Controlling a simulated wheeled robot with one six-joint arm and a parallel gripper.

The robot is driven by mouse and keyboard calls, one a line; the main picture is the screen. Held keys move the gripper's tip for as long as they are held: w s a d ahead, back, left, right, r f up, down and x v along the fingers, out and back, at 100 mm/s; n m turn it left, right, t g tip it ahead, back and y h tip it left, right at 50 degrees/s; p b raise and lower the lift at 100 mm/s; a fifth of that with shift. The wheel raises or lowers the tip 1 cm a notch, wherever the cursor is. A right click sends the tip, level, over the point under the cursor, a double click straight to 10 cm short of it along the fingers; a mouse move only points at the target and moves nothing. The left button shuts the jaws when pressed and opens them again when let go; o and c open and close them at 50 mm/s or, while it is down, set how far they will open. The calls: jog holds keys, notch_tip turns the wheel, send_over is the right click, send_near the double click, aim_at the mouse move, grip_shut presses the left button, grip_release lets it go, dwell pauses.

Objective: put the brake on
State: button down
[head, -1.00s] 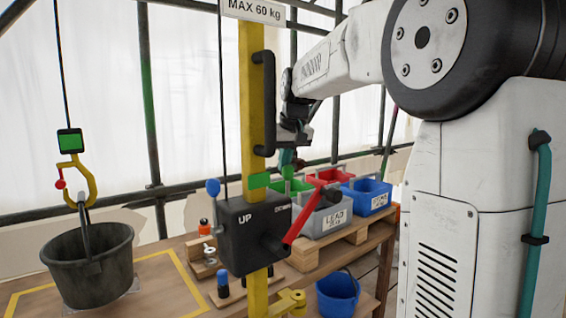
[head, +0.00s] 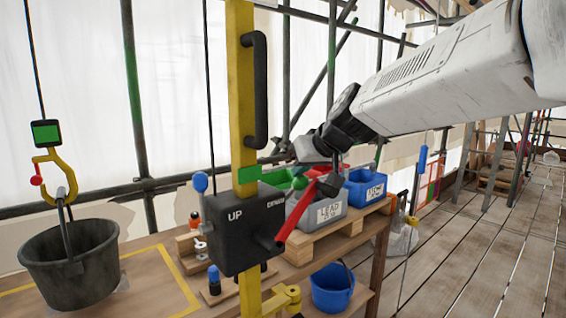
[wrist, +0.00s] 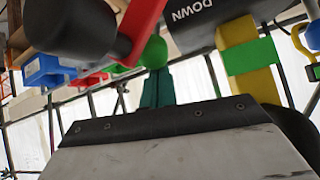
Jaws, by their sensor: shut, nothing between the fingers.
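The black winch box (head: 240,228), marked UP and DOWN, is on a yellow post (head: 247,120). A blue-knobbed lever (head: 200,183) stands upright on its left. A red crank (head: 294,215) with a dark grip (head: 325,187) is on its right front. A green knob (wrist: 152,52) shows beside the crank in the wrist view; I cannot tell which knob is the brake. My gripper's teal fingers (wrist: 157,86) are shut and empty, close by the green knob; I cannot tell if they touch.
A black bucket (head: 70,265) hangs from a yellow hook (head: 55,175) at left. Grey (head: 318,212) and blue (head: 366,190) crates stand on a pallet on the bench behind the winch. A blue bucket (head: 333,290) is below.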

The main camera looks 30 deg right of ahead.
jog(key=shift+s+f, duration=0.2)
jog(key=shift+s, duration=0.1)
dwell(0.4)
jog(key=r, duration=0.1)
jog(key=w+r, duration=0.2)
jog(key=shift+d+r, duration=0.25)
jog(key=s+r, duration=0.1)
jog(key=s, duration=0.2)
jog(key=s+r, duration=0.1)
jog(key=s, duration=0.1)
jog(key=s+d+r, duration=0.1)
jog(key=s, duration=0.2)
jog(key=shift+s, duration=0.35)
